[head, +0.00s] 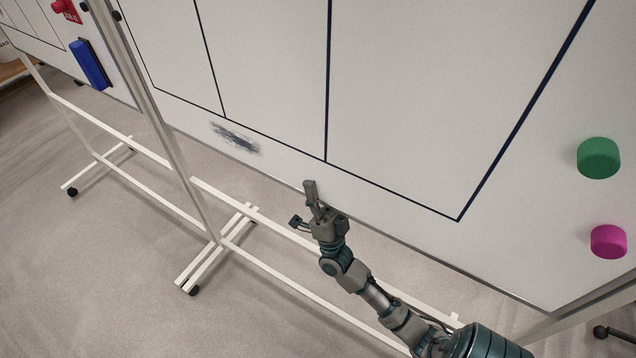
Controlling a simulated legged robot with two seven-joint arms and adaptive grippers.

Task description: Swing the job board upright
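The job board (400,110) is a large white panel with dark ruled lines. It fills the upper right of the head view, and its top is out of frame. Its lower edge slopes down to the right in the picture, above the stand's feet; I cannot tell its exact lean. My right gripper (311,192) is in front of the board's lower edge, fingers pointing up the picture. I cannot tell whether it touches the board. Its fingers overlap in this view, so their opening is unclear; nothing shows in them. My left gripper is out of view.
Green (598,158) and magenta (608,241) magnets sit on the board's right side. A dark smudge (235,138) marks its lower left. A white stand (180,170) with wheeled feet holds it. Another board with a blue eraser (89,64) is at left. Grey floor is clear lower left.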

